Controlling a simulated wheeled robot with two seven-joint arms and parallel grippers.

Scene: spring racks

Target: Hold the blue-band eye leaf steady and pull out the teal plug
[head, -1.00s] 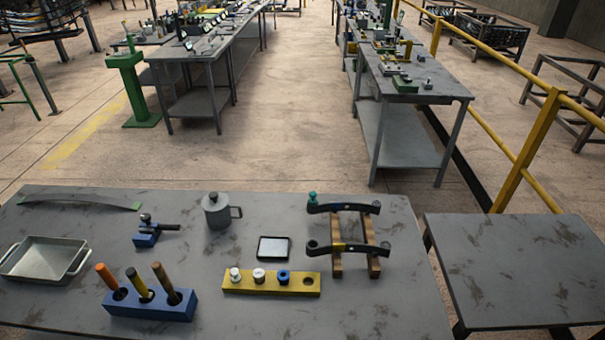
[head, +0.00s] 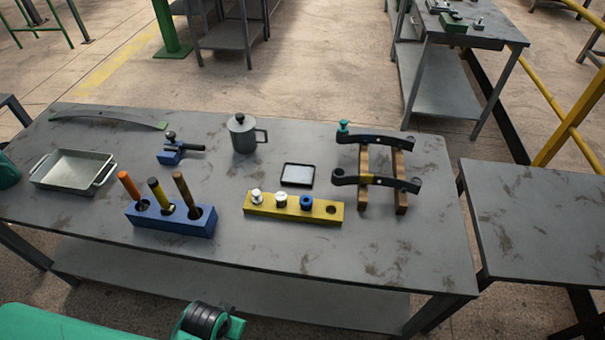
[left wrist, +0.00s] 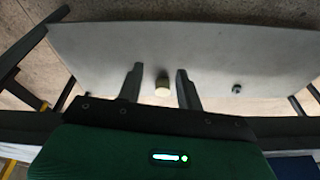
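The blue-band eye leaf (head: 374,138) is a dark, slightly curved bar lying across two wooden blocks at the table's right side. The teal plug (head: 343,127) stands upright in the eye at its left end. My left gripper (left wrist: 160,78) shows in the left wrist view with its two dark fingers apart. A pale round object (left wrist: 162,88) appears between the fingers, but I cannot tell its distance; nothing seems gripped. My right gripper is not in view.
A yellow-band leaf (head: 378,180) lies parallel in front on wooden blocks (head: 401,200). Nearby are a yellow plug rack (head: 275,208), a black-framed tray (head: 298,175), a grey mug (head: 243,138) and a blue tool holder (head: 168,220). The table's front right is clear.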

